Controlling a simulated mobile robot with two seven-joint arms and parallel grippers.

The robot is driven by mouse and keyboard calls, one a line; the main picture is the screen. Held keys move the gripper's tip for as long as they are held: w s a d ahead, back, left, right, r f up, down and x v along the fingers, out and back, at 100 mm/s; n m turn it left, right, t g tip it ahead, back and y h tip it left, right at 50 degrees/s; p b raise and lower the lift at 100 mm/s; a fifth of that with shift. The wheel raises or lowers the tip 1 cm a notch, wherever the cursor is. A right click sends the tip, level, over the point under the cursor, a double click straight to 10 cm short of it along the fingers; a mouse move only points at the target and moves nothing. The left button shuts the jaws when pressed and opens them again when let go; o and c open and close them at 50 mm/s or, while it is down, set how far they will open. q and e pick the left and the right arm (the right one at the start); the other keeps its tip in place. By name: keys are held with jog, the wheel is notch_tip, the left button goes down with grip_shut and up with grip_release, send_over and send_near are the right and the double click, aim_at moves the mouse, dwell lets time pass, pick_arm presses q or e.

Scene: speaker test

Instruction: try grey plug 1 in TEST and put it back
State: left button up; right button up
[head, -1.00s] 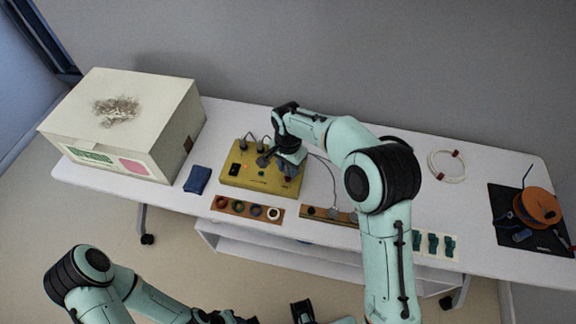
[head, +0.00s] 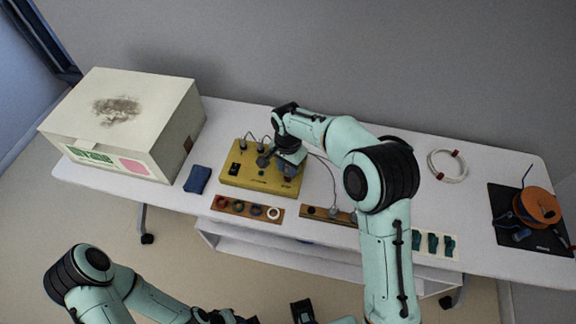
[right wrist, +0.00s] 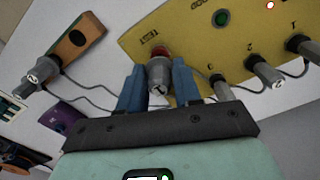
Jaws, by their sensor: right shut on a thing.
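My right gripper (right wrist: 158,85) is shut on a grey plug (right wrist: 158,75) with a cable. The plug stands at the red-ringed TEST socket (right wrist: 160,51) on the yellow box (right wrist: 195,40); how deep it sits I cannot tell. In the head view my right gripper (head: 288,168) is over the right end of the yellow box (head: 235,180), and its wrist hides the socket. A wooden rack (head: 312,213) in front holds grey plugs; in the wrist view it shows an empty hole (right wrist: 77,38) beside a plug (right wrist: 45,70). My left gripper (head: 228,317) is at the bottom edge, partly cut off.
Other grey plugs (right wrist: 262,66) stand along the box's edge. A rack of coloured rings (head: 240,208) lies in front of the box. A blue pouch (head: 197,179) and a large carton (head: 125,120) are left. A cable coil (head: 447,165) and orange spool (head: 538,207) are right.

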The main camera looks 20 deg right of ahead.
pick_arm(q)
jog(key=shift+s+f+b, duration=0.2)
jog(key=shift+f+b, duration=0.15)
jog(key=shift+f, duration=0.1)
pick_arm(e)
jog(key=shift+f, duration=0.85)
jog(key=o, duration=1.2)
jog(key=shift+c, duration=0.2)
pick_arm(q)
jog(key=shift+r, duration=0.1)
pick_arm(e)
jog(key=shift+r, duration=0.2)
jog(key=shift+r+p, duration=2.2)
jog(key=shift+r, duration=1.45)
pick_arm(q)
jog(key=w+r, duration=0.1)
jog(key=r, duration=0.2)
jog(key=w+r, duration=0.1)
jog(key=r, duration=0.1)
jog(key=shift+w, duration=0.35)
